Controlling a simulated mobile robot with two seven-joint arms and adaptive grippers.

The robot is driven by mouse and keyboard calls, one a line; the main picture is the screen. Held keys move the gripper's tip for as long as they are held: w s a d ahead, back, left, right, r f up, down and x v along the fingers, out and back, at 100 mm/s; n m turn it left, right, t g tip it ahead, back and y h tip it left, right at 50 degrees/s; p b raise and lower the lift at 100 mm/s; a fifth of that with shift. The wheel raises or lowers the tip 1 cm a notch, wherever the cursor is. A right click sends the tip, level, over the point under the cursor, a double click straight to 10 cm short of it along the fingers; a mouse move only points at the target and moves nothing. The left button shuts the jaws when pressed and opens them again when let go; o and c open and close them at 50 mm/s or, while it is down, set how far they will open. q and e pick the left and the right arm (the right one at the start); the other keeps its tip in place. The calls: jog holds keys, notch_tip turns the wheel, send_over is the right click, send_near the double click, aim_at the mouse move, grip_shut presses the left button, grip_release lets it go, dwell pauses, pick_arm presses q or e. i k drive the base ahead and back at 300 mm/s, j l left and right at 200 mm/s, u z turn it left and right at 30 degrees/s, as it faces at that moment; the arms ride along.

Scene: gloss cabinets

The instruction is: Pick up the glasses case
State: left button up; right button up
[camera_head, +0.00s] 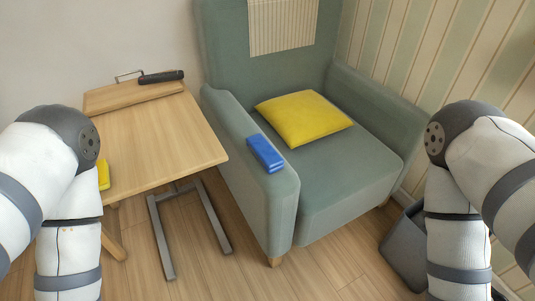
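A blue oblong case (265,153), which looks like the glasses case, lies on the left armrest of the green armchair (268,205), near its front end. It appears closed. Both of my arms show at the left and right edges of the head view, bending down past the bottom edge. Neither gripper is in view, and no part of my arms touches the blue case.
A yellow cushion (303,118) lies on the chair seat. A wooden table (155,140) stands left of the chair, with a dark elongated object (161,76) on its back ledge and a yellow item (103,174) partly hidden by my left arm. A dark bin (405,248) stands at right.

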aim_at(272, 162)
jog(key=i+l+u, duration=0.1)
jog(key=l, duration=0.25)
jog(key=i+l+u, duration=0.2)
jog(key=l, duration=0.45)
jog(key=i+l, duration=0.25)
jog(key=l, duration=0.15)
jog(key=j+u, duration=0.05)
